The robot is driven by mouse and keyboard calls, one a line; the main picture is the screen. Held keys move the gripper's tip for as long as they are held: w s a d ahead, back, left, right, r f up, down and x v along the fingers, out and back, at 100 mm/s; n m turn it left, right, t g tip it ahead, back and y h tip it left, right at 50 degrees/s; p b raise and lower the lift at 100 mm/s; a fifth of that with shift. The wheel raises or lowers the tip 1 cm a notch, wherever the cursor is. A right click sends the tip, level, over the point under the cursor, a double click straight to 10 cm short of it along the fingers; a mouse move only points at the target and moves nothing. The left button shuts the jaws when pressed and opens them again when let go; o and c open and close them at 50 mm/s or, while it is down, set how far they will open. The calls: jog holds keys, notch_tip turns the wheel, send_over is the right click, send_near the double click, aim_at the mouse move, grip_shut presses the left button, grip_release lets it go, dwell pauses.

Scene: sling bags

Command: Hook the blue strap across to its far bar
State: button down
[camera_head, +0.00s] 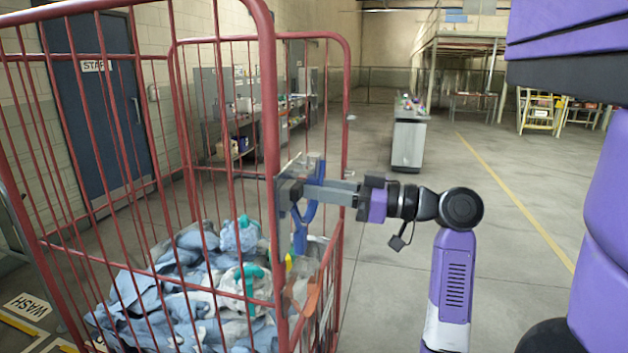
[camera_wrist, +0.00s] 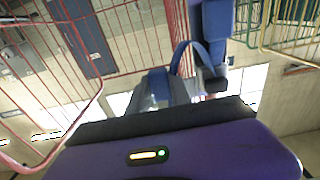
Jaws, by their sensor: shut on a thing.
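The blue strap (camera_head: 301,232) hangs as a loop below my gripper (camera_head: 292,187) in the head view. My gripper is shut on it, level, beside the red near post (camera_head: 271,130) of the cage trolley; I cannot tell whether it touches the post. In the wrist view, the strap (camera_wrist: 208,35) shows as a wide band, with a thinner loop beside my gripper (camera_wrist: 168,88). The trolley's other upright (camera_head: 346,100) stands further back, to the right of the near post. Which bar is the strap's far bar, and where its other end is fixed, I cannot tell.
Pale blue slings (camera_head: 185,275) with teal straps lie heaped in the trolley. An orange-brown strap (camera_head: 313,298) hangs low on its right side. A yellow-green barred cage (camera_wrist: 285,30) shows at upper right in the wrist view.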

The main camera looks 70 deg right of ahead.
jog(key=shift+r, duration=0.25)
jog(key=s, duration=0.8)
jog(key=shift+d+f+b, duration=0.2)
jog(key=shift+d+b, duration=0.1)
jog(key=shift+b, duration=0.15)
dwell(0.7)
